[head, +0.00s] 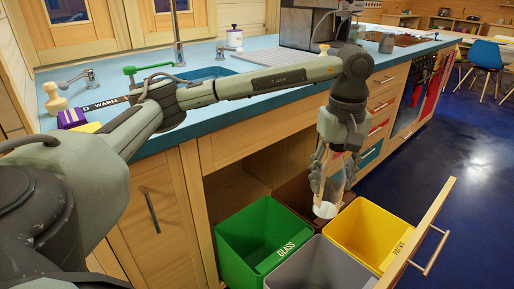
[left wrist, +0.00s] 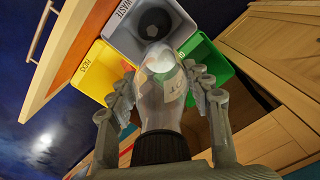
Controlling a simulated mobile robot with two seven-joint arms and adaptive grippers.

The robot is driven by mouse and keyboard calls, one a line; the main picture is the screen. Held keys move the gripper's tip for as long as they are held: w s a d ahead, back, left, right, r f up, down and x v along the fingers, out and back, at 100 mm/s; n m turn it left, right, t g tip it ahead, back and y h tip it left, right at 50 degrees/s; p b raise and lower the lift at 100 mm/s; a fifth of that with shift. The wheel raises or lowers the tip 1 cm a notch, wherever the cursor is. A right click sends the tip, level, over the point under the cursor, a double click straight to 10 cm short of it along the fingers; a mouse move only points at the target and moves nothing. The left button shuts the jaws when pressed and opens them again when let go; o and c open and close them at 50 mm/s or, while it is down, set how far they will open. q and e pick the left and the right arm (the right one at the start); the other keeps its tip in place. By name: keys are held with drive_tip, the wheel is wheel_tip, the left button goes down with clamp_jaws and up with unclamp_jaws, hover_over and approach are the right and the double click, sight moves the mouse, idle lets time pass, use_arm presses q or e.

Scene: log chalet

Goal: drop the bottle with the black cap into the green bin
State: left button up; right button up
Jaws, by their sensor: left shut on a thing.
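My left gripper (head: 327,190) points down above the pull-out bins. It is shut on a clear bottle (left wrist: 172,88) with a pale label; the bottle's whitish end (head: 326,209) points down. A black ribbed part, which looks like the cap, shows at the palm end in the left wrist view. The green bin (head: 243,232), marked GLASS, is open and stands left of the gripper in the head view; it also shows on the right in the left wrist view (left wrist: 216,62). The bottle hangs outside it, nearer the yellow, brown and grey bins. My right gripper is out of view.
A grey bin (head: 284,272) stands in front, with a dark round thing inside in the left wrist view. A yellow bin (head: 378,230) is on the right and a brown bin (head: 291,192) behind. The drawer front (head: 420,236) and blue counter (head: 225,116) edge the space.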

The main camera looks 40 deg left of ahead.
use_arm(q)
drive_tip(key=w+a+f+n, duration=0.2)
drive_tip(key=w+a+n, duration=0.1)
drive_tip(key=a+n, duration=0.7)
drive_tip(key=w+a+f+n, duration=0.1)
drive_tip(key=w+a+n, duration=0.1)
drive_tip(key=a+n, duration=0.75)
drive_tip(key=s+a+f+n+b, duration=0.1)
drive_tip(key=a+f+n+b, duration=0.1)
drive_tip(key=a+f+n, duration=0.3)
drive_tip(key=shift+a+f+n, duration=0.2)
drive_tip(key=shift+f+n, duration=1.55)
drive_tip(key=shift+n, duration=0.6)
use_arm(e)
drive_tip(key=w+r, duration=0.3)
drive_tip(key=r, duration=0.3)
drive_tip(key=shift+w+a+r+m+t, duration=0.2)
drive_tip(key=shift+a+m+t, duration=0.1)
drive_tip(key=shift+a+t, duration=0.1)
use_arm(q)
drive_tip(key=shift+s, duration=0.1)
drive_tip(key=o, duration=1.4)
